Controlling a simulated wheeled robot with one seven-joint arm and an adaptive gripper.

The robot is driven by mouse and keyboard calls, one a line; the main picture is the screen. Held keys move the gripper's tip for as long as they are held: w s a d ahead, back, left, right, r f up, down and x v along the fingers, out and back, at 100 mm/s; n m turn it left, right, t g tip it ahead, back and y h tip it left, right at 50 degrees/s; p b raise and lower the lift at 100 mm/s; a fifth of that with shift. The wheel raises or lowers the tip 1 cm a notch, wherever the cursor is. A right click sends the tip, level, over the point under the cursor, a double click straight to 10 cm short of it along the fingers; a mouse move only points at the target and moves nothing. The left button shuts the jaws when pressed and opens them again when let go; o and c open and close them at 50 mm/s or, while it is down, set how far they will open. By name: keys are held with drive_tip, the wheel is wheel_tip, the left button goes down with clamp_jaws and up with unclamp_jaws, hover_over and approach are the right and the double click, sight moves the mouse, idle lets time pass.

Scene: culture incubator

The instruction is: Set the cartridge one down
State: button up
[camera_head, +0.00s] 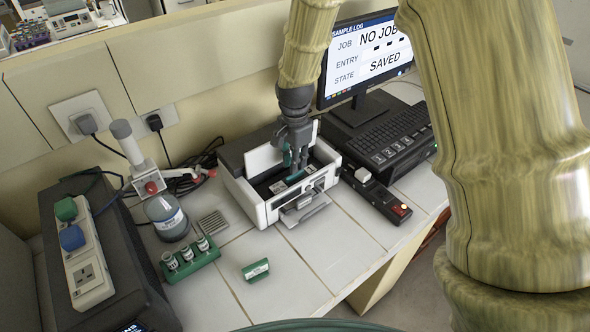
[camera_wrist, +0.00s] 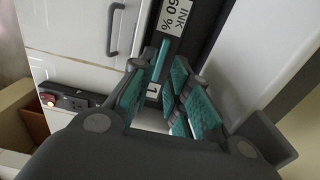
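The white and dark cartridge device (camera_head: 262,203) stands on the bench with its top open. My gripper (camera_head: 289,160) points down into its open bay. In the wrist view my gripper (camera_wrist: 163,82) has its two teal-padded fingers partly apart. A small label reading "1" (camera_wrist: 153,90) shows between them, low in the bay. I cannot tell whether the fingers press on the cartridge that seems to carry it. A label reading "INK 60 %" (camera_wrist: 178,14) lies just beyond the fingertips. A green block with a pale label (camera_head: 255,270) lies alone on the bench in front of the device.
The bench front is mostly clear. The monitor (camera_head: 369,57) reads "NO JOB" and "SAVED".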

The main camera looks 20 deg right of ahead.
wheel_tip(320, 180, up, 7)
drive_tip(key=b, duration=0.2)
drive_tip(key=shift+r, duration=0.2)
idle(1.0)
